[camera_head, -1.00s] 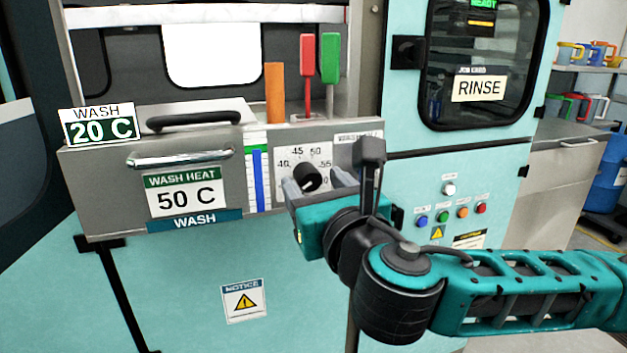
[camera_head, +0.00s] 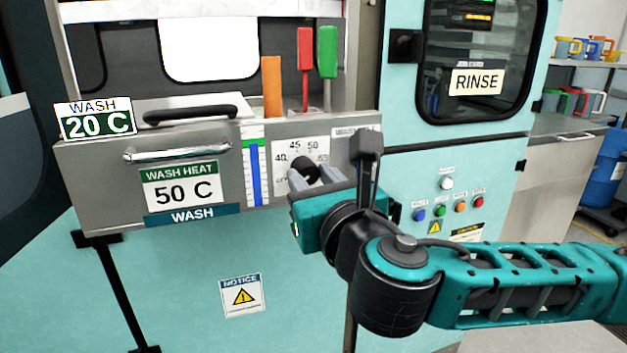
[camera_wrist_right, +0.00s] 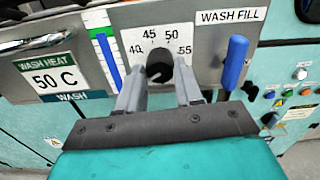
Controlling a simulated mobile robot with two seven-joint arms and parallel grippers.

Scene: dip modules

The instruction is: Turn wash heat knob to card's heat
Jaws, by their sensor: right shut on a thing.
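The black wash heat knob (camera_head: 304,168) sits on a white dial plate marked 40, 45, 50 and 55 (camera_head: 290,150). It also shows in the wrist view (camera_wrist_right: 158,64), with a small light mark on its face; where it points is hard to tell. My right gripper (camera_head: 312,176) is shut on the knob, one finger on each side, seen also in the wrist view (camera_wrist_right: 159,82). The wash heat card (camera_head: 182,187) left of the dial reads 50 C. Another card (camera_head: 95,119) reads WASH 20 C. My left gripper is not in view.
A blue-and-green level gauge (camera_head: 256,170) stands left of the dial. A blue wash fill lever (camera_wrist_right: 235,62) is close right of my fingers. Orange (camera_head: 271,86), red (camera_head: 305,60) and green (camera_head: 327,52) handles rise above the panel. Coloured buttons (camera_head: 440,211) are to the right.

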